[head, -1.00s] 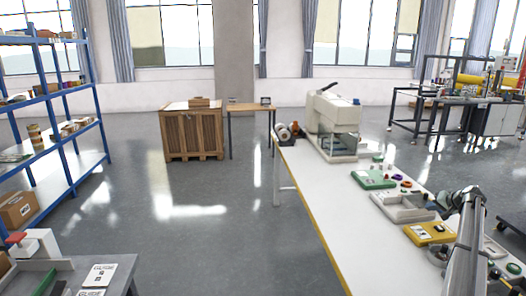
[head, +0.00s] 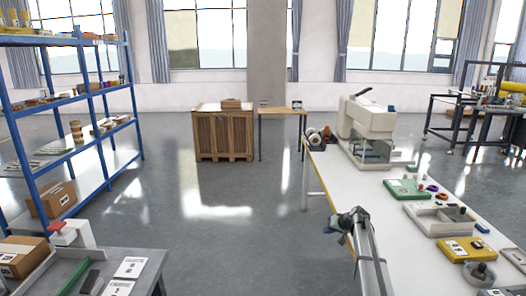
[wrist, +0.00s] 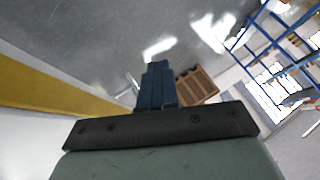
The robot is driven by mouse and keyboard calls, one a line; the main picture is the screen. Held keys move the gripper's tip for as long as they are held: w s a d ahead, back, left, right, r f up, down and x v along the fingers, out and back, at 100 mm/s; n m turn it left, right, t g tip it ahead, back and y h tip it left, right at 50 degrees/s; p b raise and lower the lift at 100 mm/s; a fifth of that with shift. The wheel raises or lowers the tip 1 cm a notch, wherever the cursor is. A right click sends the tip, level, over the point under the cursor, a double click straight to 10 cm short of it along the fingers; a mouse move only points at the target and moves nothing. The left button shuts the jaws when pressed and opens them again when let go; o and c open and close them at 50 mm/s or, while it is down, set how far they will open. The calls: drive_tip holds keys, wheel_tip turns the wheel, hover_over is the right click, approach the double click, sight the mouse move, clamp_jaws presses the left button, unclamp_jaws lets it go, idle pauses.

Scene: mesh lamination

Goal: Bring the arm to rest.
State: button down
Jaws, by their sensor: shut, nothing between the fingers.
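My arm shows in the head view at the lower middle right, over the left edge of the long white table (head: 345,183). My gripper (wrist: 157,68) points away from the wrist camera, with its dark blue fingers together and nothing between them. In the wrist view the fingers stand against the grey floor, clear of any object. The yellow table edge (wrist: 60,93) runs along the left of that view. In the head view the fingertips are too small to make out clearly.
A blue shelf (head: 75,110) stands at left, a wooden crate (head: 224,135) at the back. The floor between is open.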

drive_tip(key=s+a+f+n+g+h, duration=0.2)
drive_tip(key=s+a+f+n, duration=0.3)
drive_tip(key=s+a, duration=0.3)
drive_tip(key=s+a+f+n+g+h, duration=0.1)
drive_tip(key=s+a+f+n, duration=0.35)
drive_tip(key=a, duration=0.65)
drive_tip(key=s+a+f+n+g+h, duration=0.2)
drive_tip(key=s+a+f+n, duration=0.3)
drive_tip(key=s+a, duration=0.35)
drive_tip(key=s+d+f+m+g, duration=0.1)
drive_tip(key=s+d+f+m, duration=0.15)
drive_tip(key=s+f, duration=0.45)
drive_tip(key=s+d+f+m+g+h, duration=0.15)
drive_tip(key=s+d+f, duration=0.25)
drive_tip(key=s, duration=0.6)
drive_tip(key=s+d+f+m+g, duration=0.1)
drive_tip(key=s+d+f+g, duration=0.1)
drive_tip(key=s+d+f, duration=0.35)
drive_tip(key=s+d+f+m+g, duration=0.1)
drive_tip(key=s+m, duration=0.3)
drive_tip(key=s, duration=1.1)
drive_tip(key=s+d+f+m+g+y, duration=0.1)
drive_tip(key=s+d+f+m+g, duration=0.1)
drive_tip(key=s, duration=1.3)
wheel_tip(320, 180, down, 2)
drive_tip(key=m+g, duration=0.1)
drive_tip(key=m, duration=0.1)
drive_tip(key=shift+d+m, duration=0.15)
drive_tip(key=shift+m, duration=0.2)
